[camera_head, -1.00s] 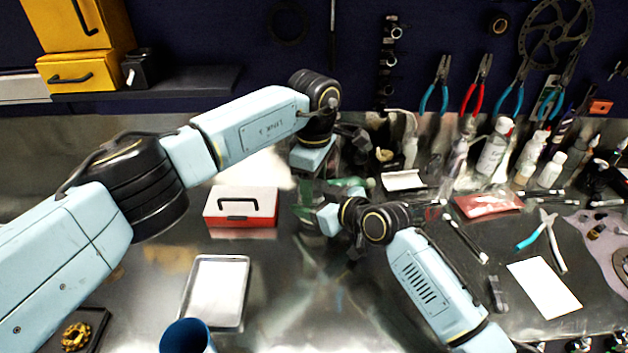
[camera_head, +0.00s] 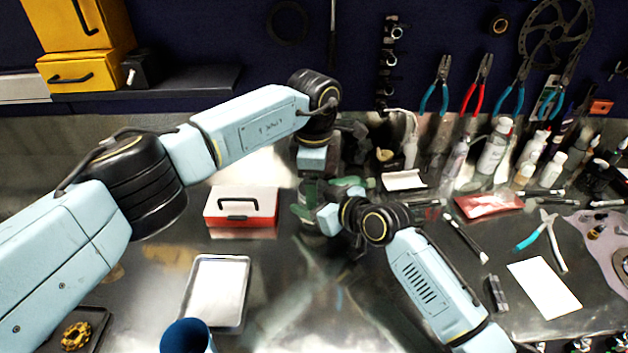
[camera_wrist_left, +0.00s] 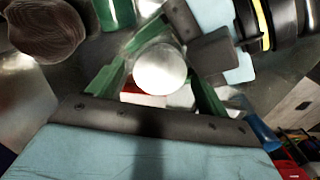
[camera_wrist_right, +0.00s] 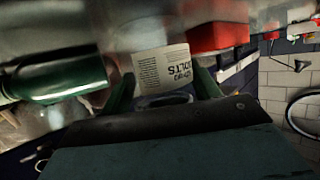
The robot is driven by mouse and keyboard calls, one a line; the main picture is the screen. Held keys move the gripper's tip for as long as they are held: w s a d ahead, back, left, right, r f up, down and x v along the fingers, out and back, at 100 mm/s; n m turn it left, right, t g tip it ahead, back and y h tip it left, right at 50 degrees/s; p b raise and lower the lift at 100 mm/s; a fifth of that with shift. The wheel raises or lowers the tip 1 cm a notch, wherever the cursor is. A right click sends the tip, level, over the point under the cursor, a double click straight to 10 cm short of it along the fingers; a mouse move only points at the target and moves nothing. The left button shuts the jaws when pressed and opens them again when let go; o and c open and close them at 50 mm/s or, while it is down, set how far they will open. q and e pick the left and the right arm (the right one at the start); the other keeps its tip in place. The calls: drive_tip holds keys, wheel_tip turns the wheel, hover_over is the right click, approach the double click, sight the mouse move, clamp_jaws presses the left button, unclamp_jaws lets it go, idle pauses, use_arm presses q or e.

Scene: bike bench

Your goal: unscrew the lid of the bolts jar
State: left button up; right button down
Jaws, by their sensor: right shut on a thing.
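The bolts jar has a white label reading "BOLTS" (camera_wrist_right: 163,72) in the right wrist view. My right gripper (camera_wrist_right: 163,85) is shut on the jar, with green fingers at both sides of the label. In the left wrist view the round silver lid (camera_wrist_left: 160,69) faces the camera. My left gripper (camera_wrist_left: 158,75) has its green fingers apart on either side of the lid; contact is not clear. In the head view both grippers meet at the bench middle, left (camera_head: 310,195) from above and right (camera_head: 328,216) from the right; they mostly hide the jar.
A red and white case (camera_head: 241,222) stands left of the grippers, with a metal tray (camera_head: 217,290) and blue cup (camera_head: 187,338) nearer. Several bottles (camera_head: 493,150) stand at the back right. A green cylinder (camera_wrist_right: 55,76) is close beside the jar.

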use_arm(q)
wheel_tip(320, 180, up, 4)
drive_tip(key=shift+r, duration=0.25)
drive_tip(key=shift+c, duration=0.4)
wheel_tip(320, 180, up, 2)
drive_tip(key=shift+r+m, duration=0.1)
drive_tip(key=shift+m, duration=1)
drive_tip(key=shift+r+m, duration=0.4)
drive_tip(key=shift+m, duration=0.2)
wheel_tip(320, 180, down, 8)
drive_tip(key=shift+r, duration=0.2)
drive_tip(key=c, duration=1)
drive_tip(key=shift+n, duration=1.7)
